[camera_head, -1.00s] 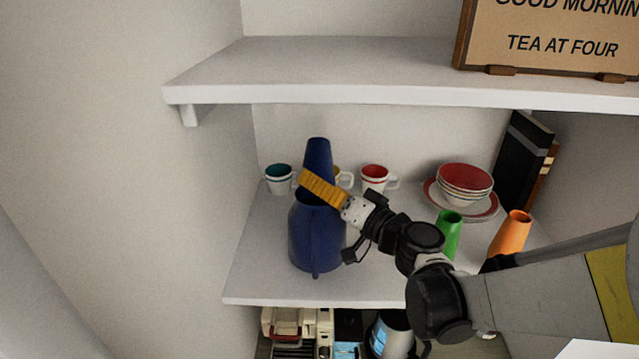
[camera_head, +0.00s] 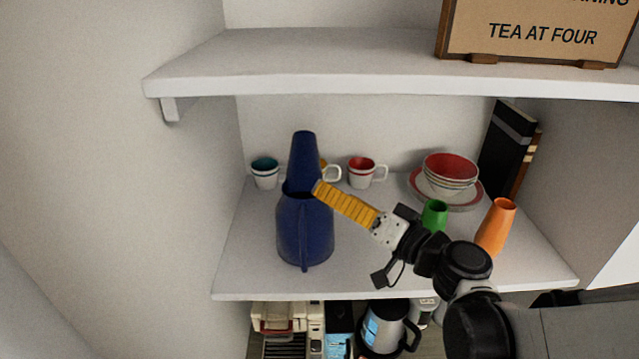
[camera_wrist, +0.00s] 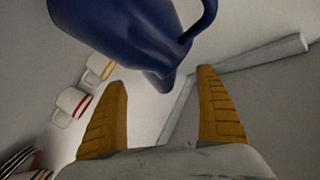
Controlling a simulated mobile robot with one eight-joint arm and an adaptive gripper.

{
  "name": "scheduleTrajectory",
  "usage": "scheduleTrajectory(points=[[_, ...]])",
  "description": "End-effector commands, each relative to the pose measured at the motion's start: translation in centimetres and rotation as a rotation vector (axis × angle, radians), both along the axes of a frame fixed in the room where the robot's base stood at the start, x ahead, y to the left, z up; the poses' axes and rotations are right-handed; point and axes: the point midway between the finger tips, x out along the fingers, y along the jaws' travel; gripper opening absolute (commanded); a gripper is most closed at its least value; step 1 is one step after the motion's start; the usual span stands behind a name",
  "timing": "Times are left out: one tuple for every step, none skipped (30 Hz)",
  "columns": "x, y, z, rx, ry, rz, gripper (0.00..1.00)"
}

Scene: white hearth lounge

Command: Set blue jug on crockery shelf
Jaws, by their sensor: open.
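The blue jug (camera_head: 305,228) stands upright on the crockery shelf (camera_head: 375,262), near its left front edge. Its handle faces the front. A tall blue tapered vessel (camera_head: 304,152) shows right behind the jug's mouth, and I cannot tell whether they touch. My gripper (camera_head: 318,188), with orange ribbed fingers, is to the right of the jug's top. In the wrist view my gripper (camera_wrist: 165,110) has its fingers spread with nothing between them, and the blue jug (camera_wrist: 120,25) is beyond the fingertips at the top.
Cups (camera_head: 265,172) and a red-rimmed cup (camera_head: 362,172) stand behind. Stacked bowls (camera_head: 450,172), a green vase (camera_head: 433,214), an orange vase (camera_head: 496,227) and dark books (camera_head: 505,150) fill the right. An upper shelf (camera_head: 330,62) overhangs. A kettle (camera_head: 385,325) stands below.

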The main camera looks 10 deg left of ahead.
Motion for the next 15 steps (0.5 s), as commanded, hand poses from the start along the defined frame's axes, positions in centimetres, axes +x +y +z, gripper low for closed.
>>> scheduleTrajectory(points=[[-0.3,-0.8,0.0,0.0,0.0,-0.004,0.84],[-0.6,-1.1,0.0,0.0,0.0,-0.003,0.84],[-0.8,-1.4,0.0,0.0,0.0,-0.003,0.84],[-1.0,-1.6,0.0,0.0,0.0,-0.003,0.84],[-1.1,-1.8,0.0,0.0,0.0,-0.002,0.84],[-1.3,-1.9,0.0,0.0,0.0,-0.001,0.84],[-1.3,-2.0,0.0,0.0,0.0,0.0,0.84],[-1.4,-2.0,0.0,0.0,0.0,0.0,0.84],[-1.4,-2.0,0.0,0.0,0.0,0.0,0.84],[-1.4,-2.0,0.0,0.0,0.0,0.0,0.84],[-1.4,-2.1,0.0,-0.001,0.001,0.0,0.84],[-1.5,-2.1,0.0,-0.009,0.004,0.0,0.84],[-1.6,-2.2,-0.1,-0.018,0.008,0.0,0.84],[-1.7,-2.3,-0.3,-0.035,0.015,-0.002,0.84],[-2.1,-2.6,-0.5,-0.067,0.029,-0.004,0.84]])
